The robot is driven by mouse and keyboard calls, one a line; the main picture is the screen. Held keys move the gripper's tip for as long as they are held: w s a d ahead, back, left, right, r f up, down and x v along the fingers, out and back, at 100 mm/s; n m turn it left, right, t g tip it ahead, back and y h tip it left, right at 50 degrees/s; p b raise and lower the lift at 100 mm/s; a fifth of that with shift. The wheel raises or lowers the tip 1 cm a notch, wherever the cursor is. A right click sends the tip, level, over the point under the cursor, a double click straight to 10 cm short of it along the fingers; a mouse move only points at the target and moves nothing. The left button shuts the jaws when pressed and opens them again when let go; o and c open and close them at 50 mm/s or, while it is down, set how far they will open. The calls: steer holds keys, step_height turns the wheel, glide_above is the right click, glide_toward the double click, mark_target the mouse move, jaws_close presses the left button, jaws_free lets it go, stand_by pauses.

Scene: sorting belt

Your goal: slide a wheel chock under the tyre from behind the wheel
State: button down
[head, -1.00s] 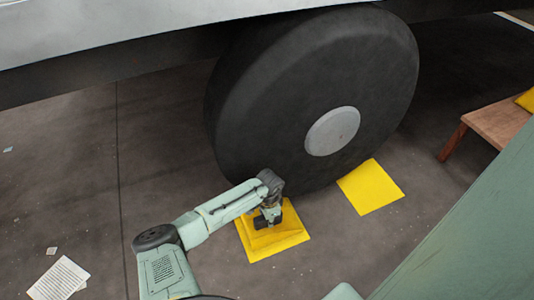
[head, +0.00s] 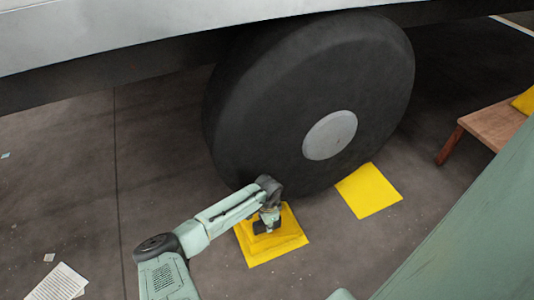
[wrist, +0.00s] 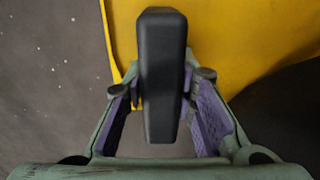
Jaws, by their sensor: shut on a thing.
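The dark tyre (head: 245,110) with its grey hub (head: 330,135) stands on the floor under the vehicle. A yellow wheel chock (head: 284,238) sits on or just over a yellow floor patch (head: 262,259), in front of the tyre's lower left; the like colours blur its outline. My gripper (head: 267,227) is at the chock, shut on its black handle (wrist: 162,80). In the wrist view the chock's yellow body (wrist: 255,40) lies beyond the handle. Whether the chock touches the tyre is hidden by my arm.
A second yellow patch (head: 369,190) lies bare to the right below the tyre. A wooden bench (head: 495,124) with a yellow thing (head: 524,101) on it stands at the right. Paper (head: 59,282) lies at the lower left. The vehicle body (head: 150,35) overhangs the wheel.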

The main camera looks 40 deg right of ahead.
steer(key=shift+f, duration=0.2)
steer(key=c, duration=1.2)
jaws_free()
steer(key=shift+c, duration=0.2)
